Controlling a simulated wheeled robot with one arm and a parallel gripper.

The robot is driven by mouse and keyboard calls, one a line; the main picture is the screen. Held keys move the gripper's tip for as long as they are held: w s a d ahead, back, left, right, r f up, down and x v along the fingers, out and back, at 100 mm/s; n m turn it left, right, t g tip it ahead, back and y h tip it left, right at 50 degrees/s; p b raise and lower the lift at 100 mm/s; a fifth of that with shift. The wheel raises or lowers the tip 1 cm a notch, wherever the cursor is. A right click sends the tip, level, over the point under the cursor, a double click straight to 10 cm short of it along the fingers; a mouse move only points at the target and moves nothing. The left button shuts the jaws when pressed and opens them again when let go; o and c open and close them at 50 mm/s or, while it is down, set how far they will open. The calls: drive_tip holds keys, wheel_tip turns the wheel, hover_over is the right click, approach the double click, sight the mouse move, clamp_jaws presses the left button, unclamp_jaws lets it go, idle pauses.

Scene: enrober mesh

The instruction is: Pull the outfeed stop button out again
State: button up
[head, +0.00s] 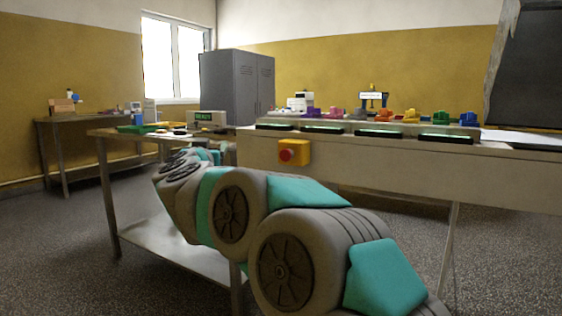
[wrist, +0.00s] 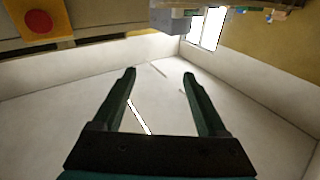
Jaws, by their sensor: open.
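The outfeed stop button is a red knob (head: 287,155) on a yellow box (head: 303,152) fixed to the side of the pale conveyor frame. In the wrist view the red button (wrist: 39,21) on its yellow plate shows at the top left corner. I cannot tell whether it is pressed in or out. My gripper (wrist: 160,75) is open and empty, with its two dark green fingers apart, and is not touching the button. In the head view my arm reaches towards the left of the box, and the gripper itself is not clearly visible.
The conveyor frame (head: 400,173) runs to the right with several coloured items on top. A metal table (head: 104,133) with a green tray stands to the left. A grey cabinet (head: 236,85) and a second table (head: 42,122) are behind. Free floor lies in front.

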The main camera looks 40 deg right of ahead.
drive_tip(key=s+d+f+m+g+h, duration=0.25)
drive_tip(key=d+m+g+h, duration=0.2)
drive_tip(key=d, duration=0.45)
drive_tip(key=m+g+h, duration=0.1)
drive_tip(key=g, duration=0.3)
approach(284, 154)
drive_tip(key=d, duration=0.1)
drive_tip(key=shift+m+g, duration=0.25)
drive_tip(key=b+x, duration=0.1)
drive_tip(key=x, duration=0.5)
drive_tip(key=shift+w+d+f, duration=0.1)
drive_tip(key=shift+w+d, duration=0.2)
drive_tip(key=shift+w, duration=0.05)
drive_tip(key=shift+w+d+b, duration=0.3)
drive_tip(key=shift+d, duration=0.25)
drive_tip(key=shift+c, duration=0.3)
clamp_jaws()
